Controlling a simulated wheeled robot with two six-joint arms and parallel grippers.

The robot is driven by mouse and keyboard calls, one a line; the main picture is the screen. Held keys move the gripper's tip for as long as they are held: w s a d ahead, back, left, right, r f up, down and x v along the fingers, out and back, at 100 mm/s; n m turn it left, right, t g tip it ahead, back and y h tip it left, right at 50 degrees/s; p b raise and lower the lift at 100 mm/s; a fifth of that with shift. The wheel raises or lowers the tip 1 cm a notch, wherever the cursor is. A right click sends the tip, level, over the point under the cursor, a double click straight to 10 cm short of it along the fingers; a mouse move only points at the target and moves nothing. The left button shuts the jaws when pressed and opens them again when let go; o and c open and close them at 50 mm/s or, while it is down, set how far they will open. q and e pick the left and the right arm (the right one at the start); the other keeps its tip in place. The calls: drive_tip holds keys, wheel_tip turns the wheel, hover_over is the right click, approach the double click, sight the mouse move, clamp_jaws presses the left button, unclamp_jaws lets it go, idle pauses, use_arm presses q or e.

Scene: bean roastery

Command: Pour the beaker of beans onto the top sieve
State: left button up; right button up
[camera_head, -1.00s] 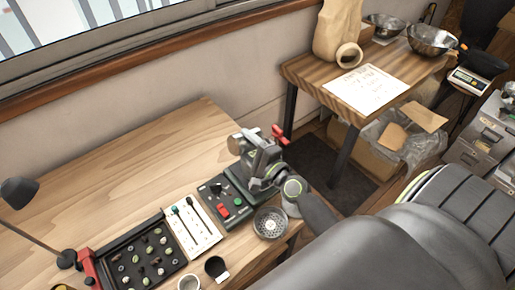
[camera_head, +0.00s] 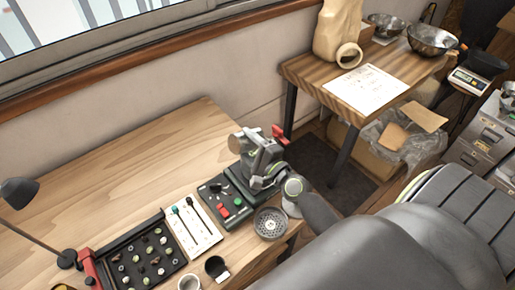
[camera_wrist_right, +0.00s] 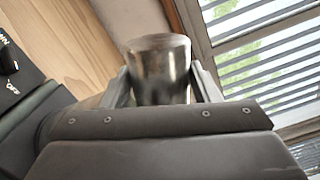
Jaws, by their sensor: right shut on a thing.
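A round metal sieve (camera_head: 270,223) with a perforated face sits at the right front edge of the wooden bench in the head view. My right gripper (camera_head: 254,143) is above the bench, behind the sieve and over the far end of the black switch unit. In the right wrist view the right gripper (camera_wrist_right: 163,85) is shut on a shiny cylindrical beaker (camera_wrist_right: 160,65), between its two fingers. The beaker's contents cannot be made out. My left gripper is not in view.
The switch unit (camera_head: 224,211) stands left of the sieve. A white card (camera_head: 190,228), a black tray of bean samples (camera_head: 148,257) and small cups (camera_head: 215,267) lie further left. The bench's back left is clear. A side table (camera_head: 330,88) stands behind right.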

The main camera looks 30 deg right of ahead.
drive_tip(key=shift+d+r+m, duration=0.3)
drive_tip(key=shift+d+m, duration=0.05)
drive_tip(key=shift+m, duration=0.45)
idle(1.6)
